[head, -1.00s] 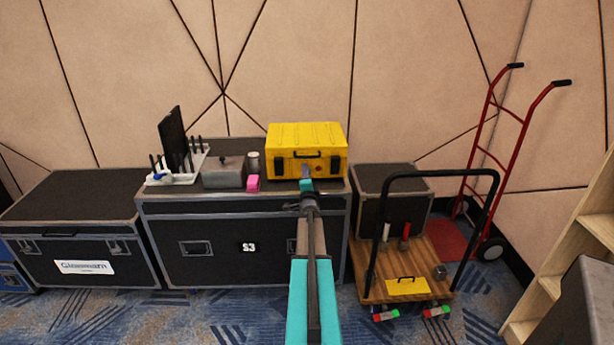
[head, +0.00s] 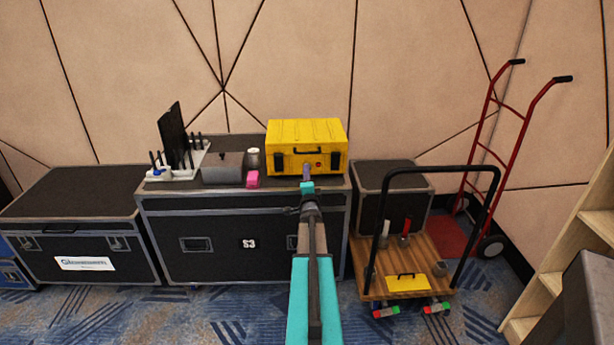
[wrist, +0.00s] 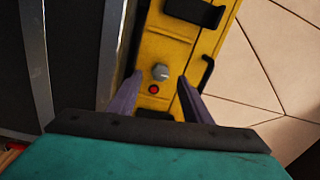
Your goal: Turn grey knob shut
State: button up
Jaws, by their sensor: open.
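The grey knob (wrist: 160,72) sits on the front face of the yellow case (wrist: 168,48), beside a small red button (wrist: 153,89). My gripper (wrist: 159,78) is open, with its two purple fingers on either side of the knob in the wrist view. I cannot tell whether the fingertips touch it. In the head view the yellow case (head: 300,132) stands on the flight case, and my gripper (head: 307,172) is at its front. There the knob is hidden behind the fingers.
A wooden cart (head: 430,255) and a red hand truck (head: 527,120) stand to the right.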

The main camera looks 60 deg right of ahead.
jog(key=b+v, duration=0.1)
jog(key=v, duration=0.8)
jog(key=shift+a, duration=0.2)
jog(key=shift+f, duration=0.1)
dwell(0.5)
